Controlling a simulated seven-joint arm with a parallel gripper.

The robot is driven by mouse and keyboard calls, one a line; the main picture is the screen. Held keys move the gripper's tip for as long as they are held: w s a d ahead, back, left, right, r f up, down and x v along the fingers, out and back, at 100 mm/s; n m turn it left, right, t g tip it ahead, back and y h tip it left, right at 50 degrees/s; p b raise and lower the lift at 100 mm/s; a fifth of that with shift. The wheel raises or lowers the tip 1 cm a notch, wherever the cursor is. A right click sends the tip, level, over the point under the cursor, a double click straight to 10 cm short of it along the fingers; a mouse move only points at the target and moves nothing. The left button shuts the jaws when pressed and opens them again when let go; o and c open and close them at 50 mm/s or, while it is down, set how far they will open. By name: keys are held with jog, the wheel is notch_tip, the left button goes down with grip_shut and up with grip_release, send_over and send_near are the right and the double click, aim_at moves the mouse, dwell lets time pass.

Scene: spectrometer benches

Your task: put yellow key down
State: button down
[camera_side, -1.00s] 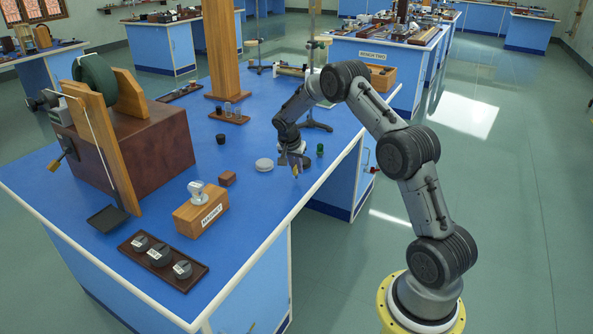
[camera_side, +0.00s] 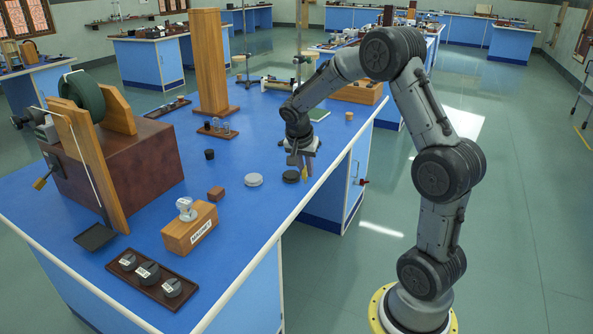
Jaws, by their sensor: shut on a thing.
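My gripper (camera_side: 302,163) points down above the right edge of the blue bench (camera_side: 231,214). It is shut on the yellow key (camera_side: 304,174), whose small yellow lower part shows below the fingers. The fingers cover the rest of it. I cannot tell whether the key's tip touches the bench. A black disc (camera_side: 291,176) lies on the bench just left of the key.
A grey disc (camera_side: 253,180), a small brown block (camera_side: 216,193) and a black cup (camera_side: 209,154) stand to the left. The wooden magnet box (camera_side: 190,228) and a dark weight tray (camera_side: 150,279) are nearer. Bare blue surface lies between them.

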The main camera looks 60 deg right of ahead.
jog(key=w+a+n+t, duration=0.1)
jog(key=w+a+n, duration=0.2)
jog(key=w+a, duration=0.45)
jog(key=shift+y, duration=0.3)
jog(key=w+d+f, duration=0.1)
jog(key=w+f, duration=0.1)
jog(key=w, duration=0.1)
jog(key=w+d+f, duration=0.1)
jog(key=w+f, duration=0.5)
jog(key=w, duration=0.1)
jog(key=shift+d, duration=0.4)
jog(key=shift+w+d+f, duration=0.3)
jog(key=shift+w+f, duration=0.45)
jog(key=shift+f, duration=1.5)
jog(key=shift+f, duration=0.15)
jog(key=c, duration=0.9)
grip_release()
